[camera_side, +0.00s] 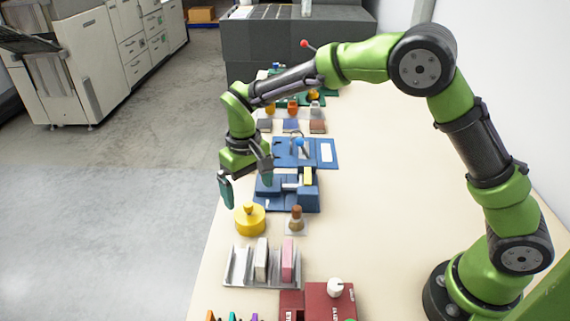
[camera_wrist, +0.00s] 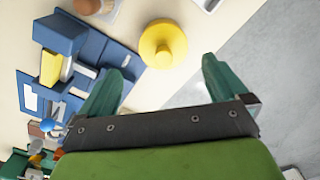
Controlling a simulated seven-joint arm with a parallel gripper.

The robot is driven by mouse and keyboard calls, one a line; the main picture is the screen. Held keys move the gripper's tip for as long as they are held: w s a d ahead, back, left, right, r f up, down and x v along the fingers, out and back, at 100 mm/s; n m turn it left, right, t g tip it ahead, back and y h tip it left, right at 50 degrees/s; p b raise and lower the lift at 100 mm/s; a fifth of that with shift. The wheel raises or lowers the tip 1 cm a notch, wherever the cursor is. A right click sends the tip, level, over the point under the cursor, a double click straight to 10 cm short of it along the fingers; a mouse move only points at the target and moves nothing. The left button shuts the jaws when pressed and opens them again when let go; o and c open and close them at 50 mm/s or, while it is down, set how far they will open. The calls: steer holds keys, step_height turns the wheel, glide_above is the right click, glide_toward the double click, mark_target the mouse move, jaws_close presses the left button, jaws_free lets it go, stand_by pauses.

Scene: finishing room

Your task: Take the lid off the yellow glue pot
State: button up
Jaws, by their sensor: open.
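The yellow glue pot (camera_side: 250,219) stands upright near the left edge of the table. Its round yellow lid (camera_side: 249,208) with a knob is on it. In the wrist view I look down on the lid (camera_wrist: 163,43), beyond the fingertips and roughly between their lines. My gripper (camera_side: 246,182) is open and empty, above and behind the pot in the side view, with one finger out past the table's left edge. Both green fingers of my gripper (camera_wrist: 165,72) show apart in the wrist view. Nothing touches the pot.
A brown-topped bottle (camera_side: 296,219) stands just right of the pot. A blue fixture with a yellow block (camera_side: 290,192) lies behind it. A metal rack (camera_side: 262,268) with upright blocks and a red box (camera_side: 331,301) are in front. The table's right side (camera_side: 385,230) is bare.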

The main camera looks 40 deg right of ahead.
mark_target(248, 203)
steer(key=shift+a+f, duration=0.15)
steer(key=shift+f, duration=1.25)
steer(key=shift+a+f, duration=0.1)
steer(key=shift+f, duration=1.25)
steer(key=shift+c, duration=0.3)
steer(key=c, duration=1)
